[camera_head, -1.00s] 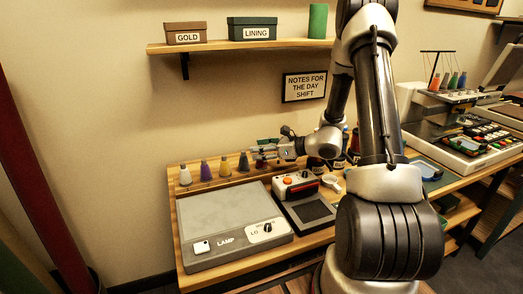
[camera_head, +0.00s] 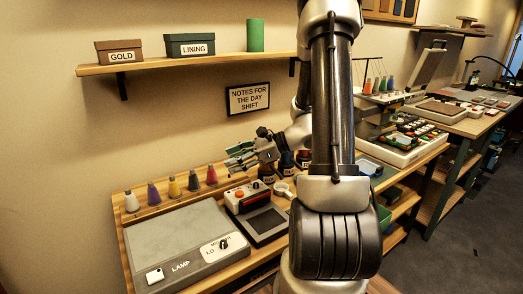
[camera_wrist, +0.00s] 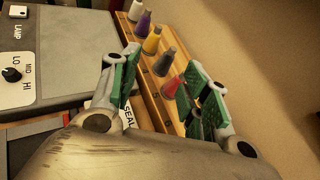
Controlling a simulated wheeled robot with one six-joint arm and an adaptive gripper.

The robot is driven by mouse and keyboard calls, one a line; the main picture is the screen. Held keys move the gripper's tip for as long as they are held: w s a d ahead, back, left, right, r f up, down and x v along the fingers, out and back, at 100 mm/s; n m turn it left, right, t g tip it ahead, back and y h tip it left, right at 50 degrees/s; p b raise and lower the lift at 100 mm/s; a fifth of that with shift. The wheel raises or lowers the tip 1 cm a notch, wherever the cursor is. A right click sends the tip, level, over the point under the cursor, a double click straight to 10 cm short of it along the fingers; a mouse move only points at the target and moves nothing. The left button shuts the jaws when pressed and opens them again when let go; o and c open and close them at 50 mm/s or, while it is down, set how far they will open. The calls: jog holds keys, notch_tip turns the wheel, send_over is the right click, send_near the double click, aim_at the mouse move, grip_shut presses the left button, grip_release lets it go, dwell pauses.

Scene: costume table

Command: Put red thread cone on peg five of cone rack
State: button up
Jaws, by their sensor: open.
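The red thread cone (camera_head: 211,176) stands upright on the cone rack (camera_wrist: 160,112), next to the dark grey cone (camera_head: 193,181), at the right end of the row of cones. In the wrist view the red cone (camera_wrist: 173,88) shows in the gap between my fingers, with small numerals on the rack edge beside it. The one by it looks like a 5. My gripper (camera_head: 232,156) is open and empty, above and to the right of the red cone in the head view. Its green-padded fingers (camera_wrist: 160,65) are spread wide, and no contact with the cone shows.
White, purple and yellow cones (camera_head: 174,187) stand further left on the rack. The grey lamp box (camera_head: 185,245) and a device with a red knob (camera_head: 248,198) lie in front. Dark bottles (camera_head: 287,162) stand right of my gripper. A shelf (camera_head: 205,61) hangs above.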

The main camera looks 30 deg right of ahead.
jog(key=s+a+r+n+g+h, duration=0.2)
jog(key=s+a+r+n+g, duration=0.1)
jog(key=s+n, duration=0.45)
jog(key=s+a+r+n+g+h, duration=0.2)
jog(key=s+a+r+n+g, duration=0.15)
jog(key=s+n, duration=0.35)
jog(key=s+d+r+n+t+h, duration=0.3)
jog(key=s+d+r+n+h, duration=0.4)
jog(key=d+n, duration=0.1)
jog(key=shift+s+n, duration=0.2)
jog(key=shift+n, duration=0.25)
jog(key=shift+r, duration=0.1)
